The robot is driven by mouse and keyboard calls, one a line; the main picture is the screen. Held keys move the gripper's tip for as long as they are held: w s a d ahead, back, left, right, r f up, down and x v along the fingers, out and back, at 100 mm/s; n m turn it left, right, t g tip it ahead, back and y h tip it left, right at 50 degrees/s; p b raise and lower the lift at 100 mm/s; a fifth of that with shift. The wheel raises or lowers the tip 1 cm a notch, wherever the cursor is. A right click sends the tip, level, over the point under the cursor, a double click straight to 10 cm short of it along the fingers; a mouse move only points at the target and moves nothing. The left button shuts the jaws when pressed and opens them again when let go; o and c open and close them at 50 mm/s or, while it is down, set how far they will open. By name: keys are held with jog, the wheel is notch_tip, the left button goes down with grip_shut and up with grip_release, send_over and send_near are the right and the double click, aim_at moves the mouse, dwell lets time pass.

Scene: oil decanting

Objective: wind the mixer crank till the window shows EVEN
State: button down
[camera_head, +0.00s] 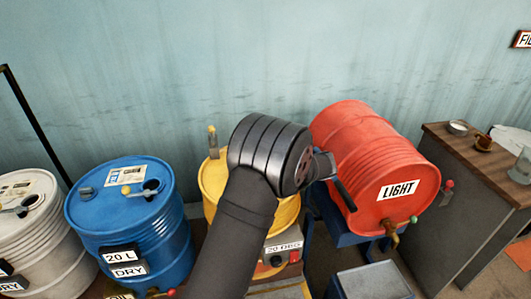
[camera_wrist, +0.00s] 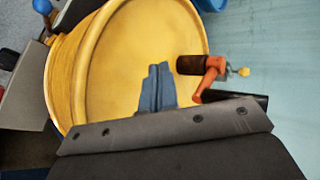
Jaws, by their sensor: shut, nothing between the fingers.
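The yellow drum (camera_head: 211,181) stands in the middle of the head view, partly hidden by my arm. In the wrist view its yellow lid (camera_wrist: 110,75) fills the left and centre. An orange crank (camera_wrist: 211,74) with a small yellow knob sits by a dark cylinder at the lid's right edge. A post with a yellow tip (camera_head: 212,137) rises behind the drum in the head view. My gripper (camera_wrist: 157,70) is shut and empty over the lid, apart from the crank and to its left. No window reading is legible.
A blue drum (camera_head: 122,215) and a white drum (camera_head: 40,230) stand left. A red drum (camera_head: 365,150) marked LIGHT lies close on the right. A box marked 20 DEG (camera_head: 284,247) is on the yellow drum's front. A cabinet (camera_head: 452,195) stands far right.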

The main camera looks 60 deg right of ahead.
jog(key=s+d+r+m+t+h, duration=0.5)
jog(key=d+r+m+t+h, duration=0.1)
jog(key=d+h, duration=0.25)
jog(key=w, duration=0.9)
jog(key=shift+w+a+h, duration=0.25)
jog(key=shift+a+h, duration=0.2)
